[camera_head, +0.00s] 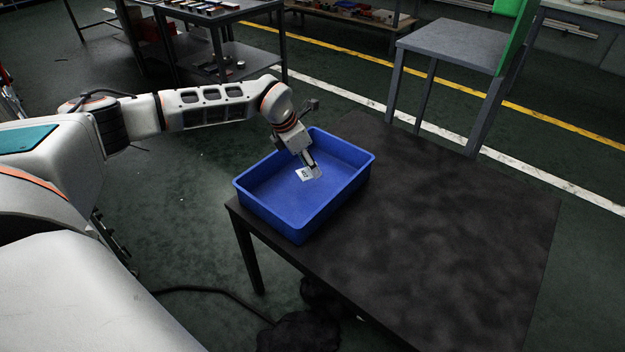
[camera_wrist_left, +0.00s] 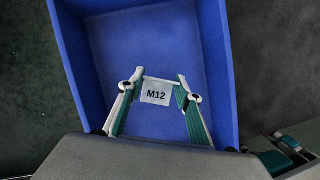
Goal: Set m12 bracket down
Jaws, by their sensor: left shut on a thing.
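The M12 bracket (camera_head: 305,173) is a small pale piece held between the fingertips of my left gripper (camera_head: 312,168). In the left wrist view the bracket (camera_wrist_left: 156,93) shows its "M12" label, with a gripper finger on each side. The left gripper (camera_wrist_left: 158,88) is shut on it, inside the outline of a blue bin (camera_head: 268,217). The bin (camera_wrist_left: 222,60) is empty apart from this. I cannot tell whether the bracket touches the bin floor.
The bin stands at the left end of a dark table (camera_head: 450,220), whose rest is clear. A grey chair-like stand (camera_head: 450,45) is behind the table. A cart (camera_head: 225,50) with small parts stands at the back left.

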